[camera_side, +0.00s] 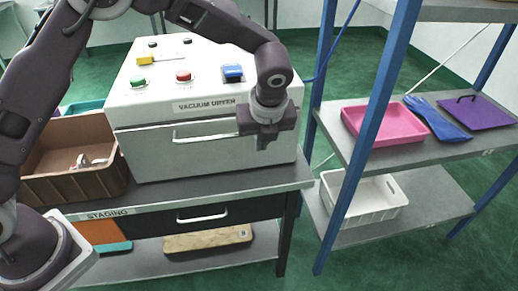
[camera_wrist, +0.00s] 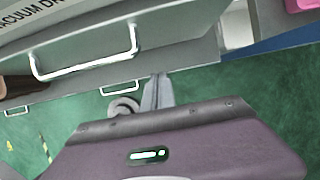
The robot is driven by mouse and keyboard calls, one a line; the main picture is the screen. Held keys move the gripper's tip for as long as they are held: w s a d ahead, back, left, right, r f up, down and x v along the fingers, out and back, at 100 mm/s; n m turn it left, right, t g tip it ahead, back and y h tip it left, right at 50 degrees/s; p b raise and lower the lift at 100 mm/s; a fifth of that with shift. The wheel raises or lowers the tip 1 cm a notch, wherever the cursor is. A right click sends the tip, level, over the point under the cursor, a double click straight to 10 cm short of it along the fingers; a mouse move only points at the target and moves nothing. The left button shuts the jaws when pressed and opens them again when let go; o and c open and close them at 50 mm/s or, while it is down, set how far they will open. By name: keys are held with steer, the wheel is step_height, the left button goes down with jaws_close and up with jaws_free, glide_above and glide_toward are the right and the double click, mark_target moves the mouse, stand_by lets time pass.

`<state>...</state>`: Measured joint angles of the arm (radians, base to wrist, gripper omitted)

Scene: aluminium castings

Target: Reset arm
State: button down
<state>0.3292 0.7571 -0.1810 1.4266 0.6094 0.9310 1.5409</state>
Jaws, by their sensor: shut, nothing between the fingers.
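My gripper (camera_side: 263,143) hangs in front of the right part of the vacuum dryer in the side view, pointing down. It is shut and empty. In the wrist view the fingers (camera_wrist: 158,92) show together above the green floor, beyond the dark wrist body. The white vacuum dryer (camera_side: 160,152) stands on the bench with its front closed and its bar handle (camera_side: 205,136) to the left of my gripper. The dryer handle also shows in the wrist view (camera_wrist: 85,70).
A brown bin (camera_side: 75,185) with a pale part inside sits left of the dryer. A bench drawer (camera_side: 160,225) is below, closed. A shelf rack on the right holds a pink tray (camera_side: 385,125), blue gloves (camera_side: 437,118), a purple board (camera_side: 470,112) and a white crate (camera_side: 362,202).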

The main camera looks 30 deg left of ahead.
steer(key=s+a+r+n+h, duration=0.1)
steer(key=s+a+r+n, duration=0.3)
steer(key=s+r+n, duration=0.3)
steer(key=s+a+r+n, duration=0.5)
steer(key=r, duration=0.4)
steer(key=s+a+n+t+h, duration=0.2)
steer(key=s+n, duration=1.3)
steer(key=s, duration=0.3)
steer(key=shift+s+a+r, duration=0.25)
steer(key=shift+s+a, duration=0.05)
